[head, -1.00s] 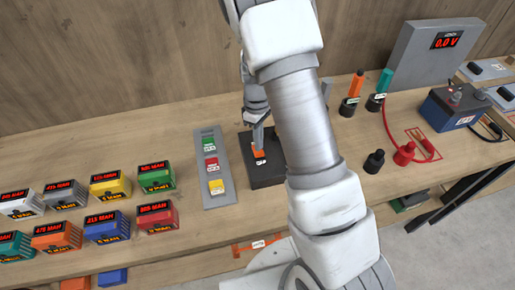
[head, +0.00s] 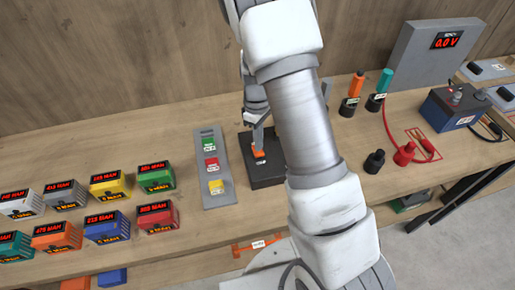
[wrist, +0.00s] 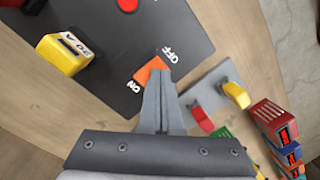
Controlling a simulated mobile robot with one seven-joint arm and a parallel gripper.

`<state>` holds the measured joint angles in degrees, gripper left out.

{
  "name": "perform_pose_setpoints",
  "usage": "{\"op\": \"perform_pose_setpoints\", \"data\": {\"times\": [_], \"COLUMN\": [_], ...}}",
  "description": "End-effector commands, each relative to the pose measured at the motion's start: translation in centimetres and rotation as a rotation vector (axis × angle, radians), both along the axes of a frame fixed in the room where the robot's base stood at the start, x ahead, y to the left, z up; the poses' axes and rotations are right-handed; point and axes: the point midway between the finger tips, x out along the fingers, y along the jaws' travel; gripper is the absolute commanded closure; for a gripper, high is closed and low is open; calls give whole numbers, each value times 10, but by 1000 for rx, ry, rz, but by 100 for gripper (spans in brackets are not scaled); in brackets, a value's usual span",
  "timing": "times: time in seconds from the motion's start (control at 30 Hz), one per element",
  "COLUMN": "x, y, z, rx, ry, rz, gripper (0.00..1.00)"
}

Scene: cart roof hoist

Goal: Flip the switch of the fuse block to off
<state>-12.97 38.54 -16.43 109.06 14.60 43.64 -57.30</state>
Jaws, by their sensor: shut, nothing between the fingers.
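The fuse block is a black block (head: 262,176) on the bench, partly hidden by my arm in the head view. It also shows in the wrist view (wrist: 105,55), with white ON and OFF marks. Its orange switch (wrist: 150,71) lies between the two marks. The switch is also visible in the head view (head: 259,154). My gripper (wrist: 160,78) is shut and empty, its fingertips over the edge of the switch. The fingertips hide part of the switch, so I cannot tell if they touch it or which way it is tilted.
A grey panel (head: 218,190) with green, red and yellow switches stands close by. Several coloured battery boxes (head: 107,225) are at left. A grey voltmeter (head: 415,60) reads 0.0 V.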

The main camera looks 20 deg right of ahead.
Motion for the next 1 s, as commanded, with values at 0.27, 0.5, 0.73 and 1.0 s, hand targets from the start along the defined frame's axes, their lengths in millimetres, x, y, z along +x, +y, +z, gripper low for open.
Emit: {"op": "perform_pose_setpoints", "data": {"times": [0.27, 0.5, 0.73, 1.0], "x": [0, 0, -1, -1], "y": [0, 0, 0, 0], "z": [0, -2, -5, -9], "rx": [0, 0, 0, 0], "ry": [0, 0, 0, 0], "rz": [0, 0, 0, 0], "gripper": [100, 100, 100, 100]}}
